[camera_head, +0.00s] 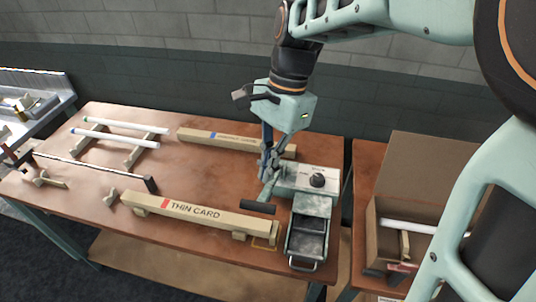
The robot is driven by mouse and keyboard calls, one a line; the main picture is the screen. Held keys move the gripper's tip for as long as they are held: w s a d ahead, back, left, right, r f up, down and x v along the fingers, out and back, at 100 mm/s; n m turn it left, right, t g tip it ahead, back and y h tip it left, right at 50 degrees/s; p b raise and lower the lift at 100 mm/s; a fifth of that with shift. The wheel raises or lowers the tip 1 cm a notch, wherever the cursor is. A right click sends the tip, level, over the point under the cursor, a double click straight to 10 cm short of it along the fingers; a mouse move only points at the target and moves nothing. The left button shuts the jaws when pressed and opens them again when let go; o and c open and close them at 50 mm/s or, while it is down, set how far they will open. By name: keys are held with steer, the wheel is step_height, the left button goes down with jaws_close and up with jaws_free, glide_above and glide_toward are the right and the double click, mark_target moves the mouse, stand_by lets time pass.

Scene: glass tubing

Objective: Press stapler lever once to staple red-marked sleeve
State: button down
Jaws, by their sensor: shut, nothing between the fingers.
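The red-marked sleeve, a long tan card box (196,213) reading "THIN CARD", lies across supports at the front of the table. Its right end is near the stapler. The stapler (325,176) is a pale unit with a dark knob on top, at the table's right side. Its lever (257,207) appears as a black bar handle on a light green arm, above the sleeve's right part. My gripper (266,174) points down, shut and empty, just left of the stapler body and behind the lever handle. Whether its fingers touch the lever arm I cannot tell.
A blue-marked sleeve (215,137) lies at the back, partly hidden by my gripper. White tubes (125,125) rest on a rack at left. A dark tray (306,237) stands at front right. An open cardboard box (420,215) with a tube is on the right-hand table.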

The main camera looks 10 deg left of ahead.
mark_target(263, 205)
steer(key=shift+b+x, duration=2.55)
steer(key=shift+x, duration=0.95)
steer(key=shift+f+b, duration=1.45)
steer(key=shift+f, duration=0.8)
steer(key=shift+r, duration=0.1)
